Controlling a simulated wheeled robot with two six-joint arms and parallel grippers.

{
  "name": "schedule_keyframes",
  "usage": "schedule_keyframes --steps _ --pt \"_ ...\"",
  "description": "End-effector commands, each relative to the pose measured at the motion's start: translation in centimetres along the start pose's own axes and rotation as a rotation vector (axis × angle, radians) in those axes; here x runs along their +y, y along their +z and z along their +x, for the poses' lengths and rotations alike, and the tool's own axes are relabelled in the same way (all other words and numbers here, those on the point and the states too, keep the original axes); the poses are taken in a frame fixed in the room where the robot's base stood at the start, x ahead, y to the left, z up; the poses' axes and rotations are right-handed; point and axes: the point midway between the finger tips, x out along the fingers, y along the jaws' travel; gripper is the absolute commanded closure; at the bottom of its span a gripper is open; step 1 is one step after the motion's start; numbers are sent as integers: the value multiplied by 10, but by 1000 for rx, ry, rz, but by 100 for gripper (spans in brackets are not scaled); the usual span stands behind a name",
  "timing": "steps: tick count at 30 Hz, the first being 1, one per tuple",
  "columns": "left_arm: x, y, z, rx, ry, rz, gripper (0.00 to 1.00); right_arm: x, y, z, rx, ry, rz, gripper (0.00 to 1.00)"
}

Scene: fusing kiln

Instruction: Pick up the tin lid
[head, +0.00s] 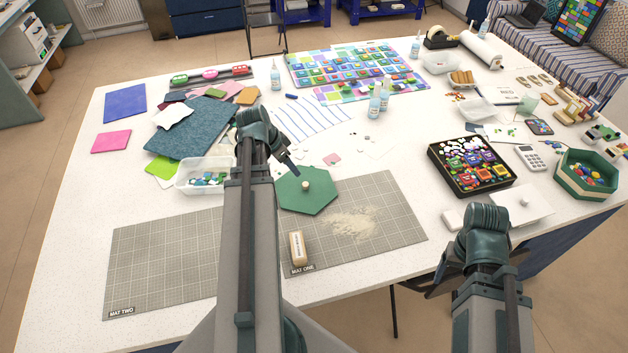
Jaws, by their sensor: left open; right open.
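The tin lid (307,204) is a flat green hexagon with a small pale round knob (305,186) standing up near its middle. It lies on the table at the back edge of the grey mat marked MAT ONE. My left gripper (291,167) is open and empty, pointing down just above and behind the lid, to the left of the knob. They look apart. My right gripper (440,268) is at the table's front edge, low and partly hidden by its wrist. It is open and far to the right of the lid.
A green hexagonal container (566,184) with coloured pieces stands at the right. A black box (456,183) of colourful items and a white plate (500,212) lie nearer. A clear tray (186,187) sits left of the lid. A wooden block (298,246) stands on MAT ONE (395,236). MAT TWO (165,260) is bare.

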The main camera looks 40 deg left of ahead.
Motion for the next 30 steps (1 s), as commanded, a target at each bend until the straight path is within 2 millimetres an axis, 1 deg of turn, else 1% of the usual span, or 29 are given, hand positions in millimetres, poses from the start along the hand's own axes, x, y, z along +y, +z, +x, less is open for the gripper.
schedule_keyframes --steps 6,11,14,24,27,30 --pt "0 1 1 1 0 0 38 0 0 2 0 0 0 26" --pt "-1 2 12 0 0 1 38 -1 0 12 0 0 -1 26" --pt "-1 2 24 0 0 1 38 -2 -1 23 0 1 -3 26" --pt "-1 3 75 0 0 1 38 -7 -4 70 0 1 -3 26" --pt "-1 2 85 0 0 1 38 -7 -4 79 0 1 -3 26" --pt "-1 1 88 0 0 1 38 -8 -4 81 0 1 -2 26"
